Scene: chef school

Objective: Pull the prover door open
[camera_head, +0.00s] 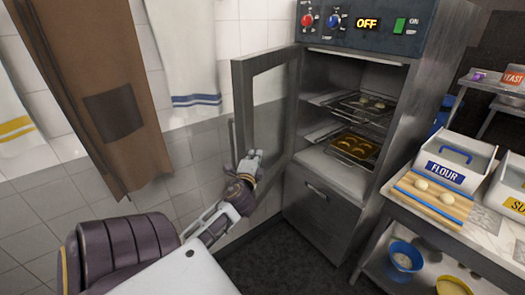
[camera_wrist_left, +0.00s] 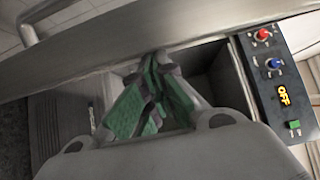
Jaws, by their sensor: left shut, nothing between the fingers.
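The prover (camera_head: 335,165) is a steel cabinet with racks inside. Its glass-paned door (camera_head: 240,85) stands wide open, swung out to the left. The door's bar handle (camera_head: 232,142) is on the outer edge of its far side; a handle bar (camera_wrist_left: 28,32) shows at top left in the left wrist view. My left gripper (camera_head: 252,158) is in front of the lower part of the door, on its inner side. Its green-padded fingers (camera_wrist_left: 155,100) are shut and empty; whether they touch the door I cannot tell. My right gripper is in neither view.
Trays of dough (camera_head: 352,147) sit on the prover racks. A control panel (camera_head: 360,22) reads OFF above. At right, a bench holds a flour bin (camera_head: 455,160) and a board with dough balls (camera_head: 430,198). An apron (camera_head: 90,90) and towels hang on the left wall.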

